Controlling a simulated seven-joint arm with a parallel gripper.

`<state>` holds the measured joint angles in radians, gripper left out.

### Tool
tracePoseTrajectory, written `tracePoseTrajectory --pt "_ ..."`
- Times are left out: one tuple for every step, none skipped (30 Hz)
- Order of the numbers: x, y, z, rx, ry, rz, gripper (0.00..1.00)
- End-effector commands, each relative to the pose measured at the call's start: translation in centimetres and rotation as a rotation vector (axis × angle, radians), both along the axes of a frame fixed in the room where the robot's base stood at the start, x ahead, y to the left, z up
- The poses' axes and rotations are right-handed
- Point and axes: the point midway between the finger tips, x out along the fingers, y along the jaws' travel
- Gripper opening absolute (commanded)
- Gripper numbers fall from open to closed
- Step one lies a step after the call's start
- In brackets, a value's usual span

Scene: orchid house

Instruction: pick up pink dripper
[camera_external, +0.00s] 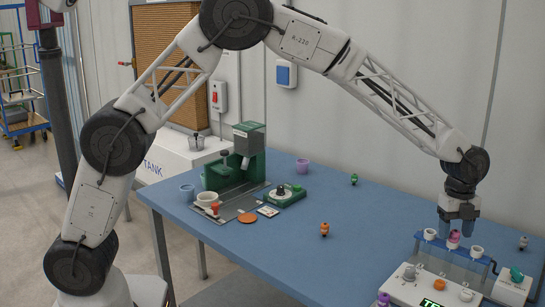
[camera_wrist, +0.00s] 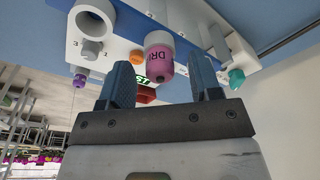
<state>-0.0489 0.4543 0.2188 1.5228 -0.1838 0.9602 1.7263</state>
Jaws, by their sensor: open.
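The pink dripper (camera_external: 454,238) stands upright in the middle place of a blue-topped rack (camera_external: 436,243) at the right of the table. My gripper (camera_external: 458,228) points down just above it, with its fingers open. In the wrist view, the pink dripper (camera_wrist: 158,56), with partly readable dark lettering, appears between the two dark blue fingertips (camera_wrist: 161,70). There is a visible gap on each side, and neither finger appears to touch it. The dripper's lower part is hidden by the rack.
A white console (camera_external: 425,290) with knobs and a green display stands in front. An orange dripper (camera_external: 324,229), a green dripper (camera_external: 354,180) and a green machine (camera_external: 235,165) stand farther left.

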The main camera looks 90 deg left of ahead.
Motion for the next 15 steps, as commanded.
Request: tracePoseTrajectory --pt "0.01 -0.01 0.01 0.000 0.000 0.000 0.58" --pt "0.01 -0.01 0.02 0.000 0.000 0.000 0.58" --pt "0.01 -0.01 0.02 0.000 0.000 0.000 0.58" --pt "0.01 -0.01 0.02 0.000 0.000 0.000 0.58" --pt "0.01 -0.01 0.02 0.000 0.000 0.000 0.58" --pt "0.01 -0.01 0.02 0.000 0.000 0.000 0.58" --pt "0.01 -0.01 0.02 0.000 0.000 0.000 0.58" --pt "0.01 -0.01 0.02 0.000 0.000 0.000 0.58" --pt "0.01 -0.01 0.02 0.000 0.000 0.000 0.58" --pt "0.01 -0.01 0.02 0.000 0.000 0.000 0.58" --pt "0.01 -0.01 0.02 0.000 0.000 0.000 0.58" --pt "0.01 -0.01 0.02 0.000 0.000 0.000 0.58" --pt "0.01 -0.01 0.02 0.000 0.000 0.000 0.58" --pt "0.01 -0.01 0.02 0.000 0.000 0.000 0.58" --pt "0.01 -0.01 0.02 0.000 0.000 0.000 0.52"
